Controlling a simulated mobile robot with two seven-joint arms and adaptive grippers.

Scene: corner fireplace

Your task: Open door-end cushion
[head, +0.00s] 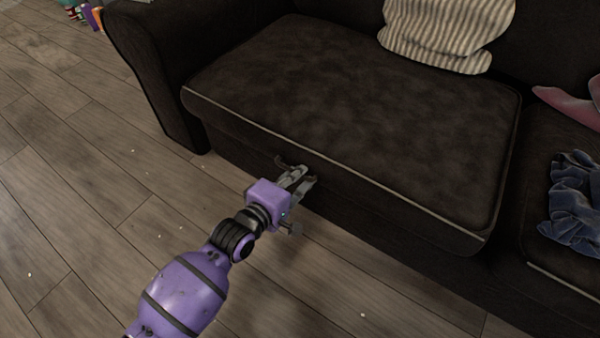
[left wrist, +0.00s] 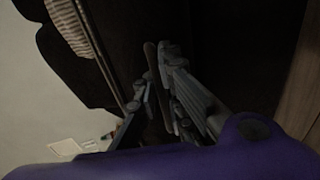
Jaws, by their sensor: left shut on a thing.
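The dark brown seat cushion (head: 350,100) with pale piping lies flat on the sofa at its left end, beside the armrest. My left gripper (head: 302,178) is at the cushion's front edge, a little left of its middle. In the left wrist view, the fingers (left wrist: 162,85) are close together on a thin brownish strip (left wrist: 150,56) at the cushion's front, which looks like a pull tab. The fingers hide most of it, and the picture is dark. My right gripper is not in view.
A striped pillow (head: 448,32) rests at the back of the cushion. Blue cloth (head: 574,205) and a pinkish cloth (head: 570,104) lie on the neighbouring seat. The sofa's left armrest (head: 160,70) bounds the cushion. The wood floor (head: 90,190) in front is mostly clear.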

